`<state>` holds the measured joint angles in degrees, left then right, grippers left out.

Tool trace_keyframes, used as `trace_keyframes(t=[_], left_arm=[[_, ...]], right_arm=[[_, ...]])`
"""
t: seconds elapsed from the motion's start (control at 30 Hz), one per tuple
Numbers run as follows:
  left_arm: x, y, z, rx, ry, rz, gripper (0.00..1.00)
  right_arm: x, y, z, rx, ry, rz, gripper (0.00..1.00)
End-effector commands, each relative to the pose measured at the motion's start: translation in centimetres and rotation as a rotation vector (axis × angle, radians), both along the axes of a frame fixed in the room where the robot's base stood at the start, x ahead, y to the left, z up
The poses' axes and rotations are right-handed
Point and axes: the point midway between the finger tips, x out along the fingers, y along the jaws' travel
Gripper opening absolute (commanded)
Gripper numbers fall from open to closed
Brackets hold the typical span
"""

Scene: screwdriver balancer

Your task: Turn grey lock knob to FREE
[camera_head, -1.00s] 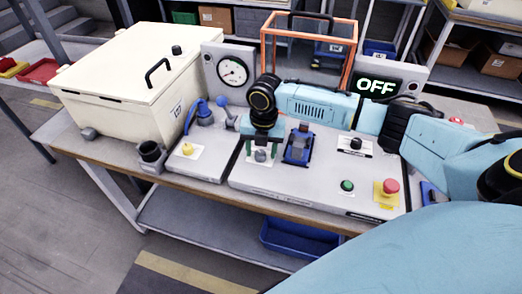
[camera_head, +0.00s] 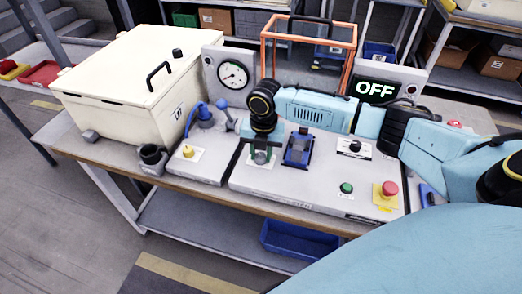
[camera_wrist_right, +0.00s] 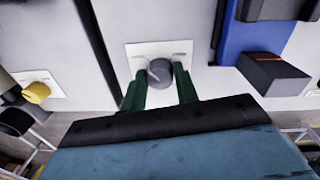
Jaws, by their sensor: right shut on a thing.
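The grey lock knob (camera_head: 261,157) sits on a small white label plate (camera_wrist_right: 187,50) on the grey panel. In the right wrist view the knob (camera_wrist_right: 160,72) is a round grey cap with a light pointer line toward the upper left. The plate's lettering is too small to read. My right gripper (camera_head: 262,151) comes down on the knob, its two green fingers on either side of it. The right wrist view also shows these fingers (camera_wrist_right: 158,86), shut on the knob. My left gripper is not in view.
A blue bracketed device (camera_head: 299,148) stands just right of the knob. Further right are a black selector (camera_head: 355,146), a green button (camera_head: 347,187) and a red emergency stop (camera_head: 390,188). A yellow knob (camera_head: 188,151) is left. The display (camera_head: 376,90) reads OFF.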

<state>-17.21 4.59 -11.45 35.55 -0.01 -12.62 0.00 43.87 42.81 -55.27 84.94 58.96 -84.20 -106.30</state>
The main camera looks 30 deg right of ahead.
Motion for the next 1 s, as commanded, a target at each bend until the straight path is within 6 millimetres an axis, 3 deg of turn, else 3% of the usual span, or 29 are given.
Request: trace_keyframes(t=[0.5,1.0], left_arm=[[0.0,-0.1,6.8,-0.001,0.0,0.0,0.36],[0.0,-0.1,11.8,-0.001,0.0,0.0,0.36]], right_arm=[[-0.1,0.0,0.6,0.001,0.001,-0.406,0.07],[-0.2,0.1,0.4,0.0,0.001,-0.881,0.07]])
